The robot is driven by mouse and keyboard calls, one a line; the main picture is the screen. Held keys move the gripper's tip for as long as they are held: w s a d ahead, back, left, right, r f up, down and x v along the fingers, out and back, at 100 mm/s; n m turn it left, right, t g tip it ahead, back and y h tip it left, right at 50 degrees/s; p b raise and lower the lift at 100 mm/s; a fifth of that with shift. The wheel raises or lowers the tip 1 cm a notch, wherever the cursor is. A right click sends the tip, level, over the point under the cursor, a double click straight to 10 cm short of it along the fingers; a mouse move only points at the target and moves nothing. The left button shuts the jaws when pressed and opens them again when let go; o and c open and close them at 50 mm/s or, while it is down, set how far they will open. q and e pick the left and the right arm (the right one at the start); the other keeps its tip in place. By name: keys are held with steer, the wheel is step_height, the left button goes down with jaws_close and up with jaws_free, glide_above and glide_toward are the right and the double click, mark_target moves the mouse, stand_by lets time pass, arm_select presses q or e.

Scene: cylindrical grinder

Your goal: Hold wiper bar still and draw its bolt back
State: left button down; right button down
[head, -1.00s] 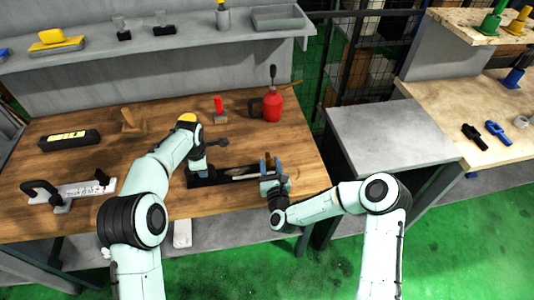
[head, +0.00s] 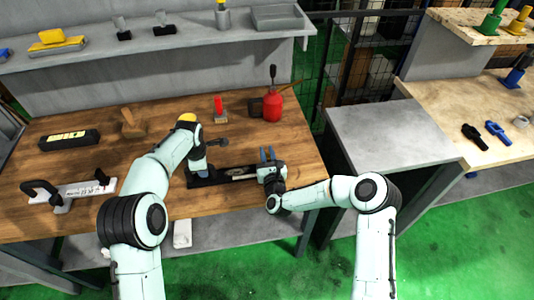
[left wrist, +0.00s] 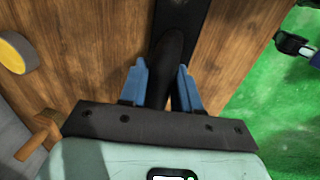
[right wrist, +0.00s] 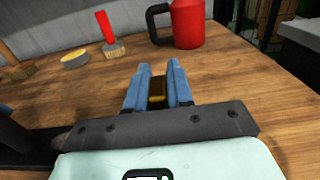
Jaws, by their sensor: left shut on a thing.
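The wiper bar (head: 230,174), a long dark bar with a pale strip, lies across the front of the wooden bench. My left gripper (head: 198,165) is at its left end. In the left wrist view my left gripper (left wrist: 162,85) has its blue fingers shut around a dark, rounded handle of the bar (left wrist: 167,52). My right gripper (head: 267,156) is at the bar's right end, fingers pointing away. In the right wrist view a small brass-coloured piece (right wrist: 157,90), perhaps the bolt, sits between the close-set fingers; I cannot tell whether they grip it.
A grey table (head: 390,135) is to the right.

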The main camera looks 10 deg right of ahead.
mark_target(252, 166)
arm_select(q)
steer(key=shift+d, duration=0.15)
arm_select(e)
steer(key=a, duration=0.5)
steer(key=shift+a, duration=0.35)
steer(key=c, duration=1.1)
jaws_free()
steer(key=shift+d, duration=0.1)
steer(key=shift+s, duration=0.15)
steer(key=s, duration=1.1)
steer(key=shift+s, duration=0.4)
arm_select(q)
steer(key=c, duration=0.7)
jaws_free()
